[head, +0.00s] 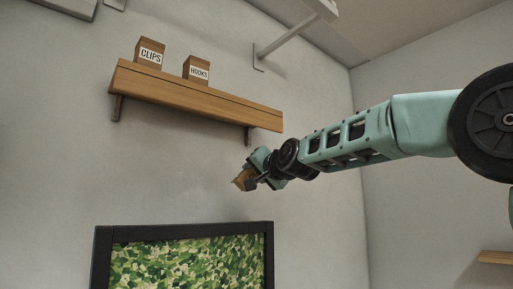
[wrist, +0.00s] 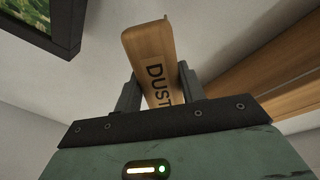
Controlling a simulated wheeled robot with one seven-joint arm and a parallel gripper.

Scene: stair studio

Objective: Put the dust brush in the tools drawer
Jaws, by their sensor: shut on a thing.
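My gripper (head: 247,178) is at the end of my raised arm, in front of the wall, below the right part of the wooden shelf. It is shut on the dust brush (wrist: 150,50), a wooden piece marked "DUST" held between the two fingers in the wrist view. In the head view only a small brown part of the brush (head: 240,181) shows at the gripper's tip. Its lower part is hidden by my gripper in the wrist view. The tools drawer is not seen in either view.
A wooden shelf (head: 200,94) on the wall bears a box marked "CLIPS" (head: 149,54) and a box marked "HOOKS" (head: 196,70). A black-framed green panel (head: 185,231) is below. Another wooden ledge (head: 496,257) is at the right edge.

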